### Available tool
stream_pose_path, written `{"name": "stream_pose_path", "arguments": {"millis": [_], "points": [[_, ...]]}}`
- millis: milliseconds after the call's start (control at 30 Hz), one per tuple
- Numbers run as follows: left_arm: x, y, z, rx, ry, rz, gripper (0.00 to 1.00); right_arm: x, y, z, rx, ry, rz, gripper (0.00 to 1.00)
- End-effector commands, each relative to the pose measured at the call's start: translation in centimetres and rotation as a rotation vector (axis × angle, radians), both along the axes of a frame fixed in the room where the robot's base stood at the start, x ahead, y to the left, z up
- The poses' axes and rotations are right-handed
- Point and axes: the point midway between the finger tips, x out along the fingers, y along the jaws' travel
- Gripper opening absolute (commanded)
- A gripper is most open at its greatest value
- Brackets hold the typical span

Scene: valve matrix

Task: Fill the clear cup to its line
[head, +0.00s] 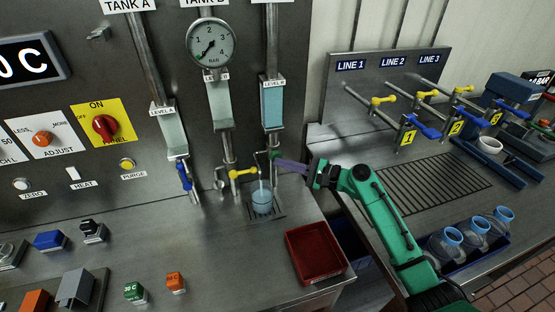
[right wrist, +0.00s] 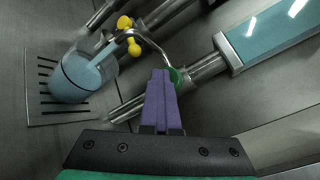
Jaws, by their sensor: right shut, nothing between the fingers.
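The clear cup (head: 262,203) stands upright on a small drain grate under a thin curved spout (head: 257,165). A pale stream seems to run from the spout into it, and the cup looks largely full of blue liquid. My left gripper is not in view.
A yellow valve handle (head: 243,173) sits left of the spout, and a blue handle (head: 184,176) further left. A red tray (head: 315,252) lies at the counter's front right. Blue-lidded jars (head: 474,235) stand on the right bench.

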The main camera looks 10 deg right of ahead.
Motion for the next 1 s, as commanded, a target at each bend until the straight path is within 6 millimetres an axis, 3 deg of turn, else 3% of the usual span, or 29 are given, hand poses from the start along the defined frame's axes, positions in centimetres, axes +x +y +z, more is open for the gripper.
{"name": "stream_pose_path", "arguments": {"millis": [400, 767, 1000], "points": [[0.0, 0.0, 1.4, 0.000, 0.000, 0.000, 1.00, -1.9, -0.2, 0.1, 0.000, 0.002, -0.002, 0.00], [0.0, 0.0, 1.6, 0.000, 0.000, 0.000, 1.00, -2.3, -0.2, 0.0, 0.000, 0.000, 0.000, 0.00], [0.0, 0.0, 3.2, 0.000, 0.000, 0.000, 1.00, -4.6, -0.3, 0.2, 0.000, 0.002, 0.000, 0.00]]}}
